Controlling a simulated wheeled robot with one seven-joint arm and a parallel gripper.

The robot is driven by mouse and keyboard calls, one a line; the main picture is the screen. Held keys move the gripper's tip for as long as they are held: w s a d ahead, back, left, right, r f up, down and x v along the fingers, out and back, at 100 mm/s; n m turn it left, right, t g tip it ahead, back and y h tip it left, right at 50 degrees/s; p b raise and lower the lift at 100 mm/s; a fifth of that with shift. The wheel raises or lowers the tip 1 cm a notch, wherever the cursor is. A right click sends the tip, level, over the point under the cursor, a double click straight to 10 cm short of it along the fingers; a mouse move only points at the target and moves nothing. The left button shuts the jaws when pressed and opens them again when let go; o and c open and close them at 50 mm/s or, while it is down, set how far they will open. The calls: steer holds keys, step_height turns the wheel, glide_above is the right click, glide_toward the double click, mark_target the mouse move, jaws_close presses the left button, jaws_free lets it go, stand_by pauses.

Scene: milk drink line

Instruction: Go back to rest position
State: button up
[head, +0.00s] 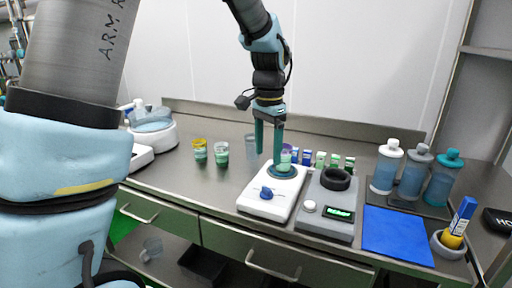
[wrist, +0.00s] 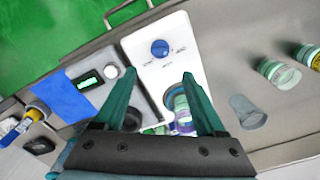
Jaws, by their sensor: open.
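My gripper (head: 270,155) hangs fingers-down over the white stirrer-like device (head: 262,207) with a blue knob. Its two green fingers are apart in the wrist view (wrist: 160,78), with nothing held between them. A small cup with green contents (head: 286,158) stands on the device's round plate, right beside the fingers in the head view. In the wrist view the cup (wrist: 181,108) is partly hidden behind the right finger. Whether a finger touches it I cannot tell.
A grey device with a black ring (head: 336,179) and lit display stands to the right. Several small green and blue vials (head: 320,160) stand behind. Two cups (head: 221,154) and a clear cup (head: 251,148) are left. A blue mat (head: 397,234) and bottles (head: 386,168) are right.

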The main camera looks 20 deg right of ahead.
steer(key=s+a+f+n, duration=0.2)
steer(key=a+n, duration=0.4)
steer(key=a, duration=0.9)
steer(key=s+a+f+n+t, duration=0.1)
steer(key=a+f+n, duration=0.2)
steer(key=a+n, duration=0.4)
steer(key=a, duration=0.8)
steer(key=shift+s+t, duration=0.3)
steer(key=shift+s, duration=0.1)
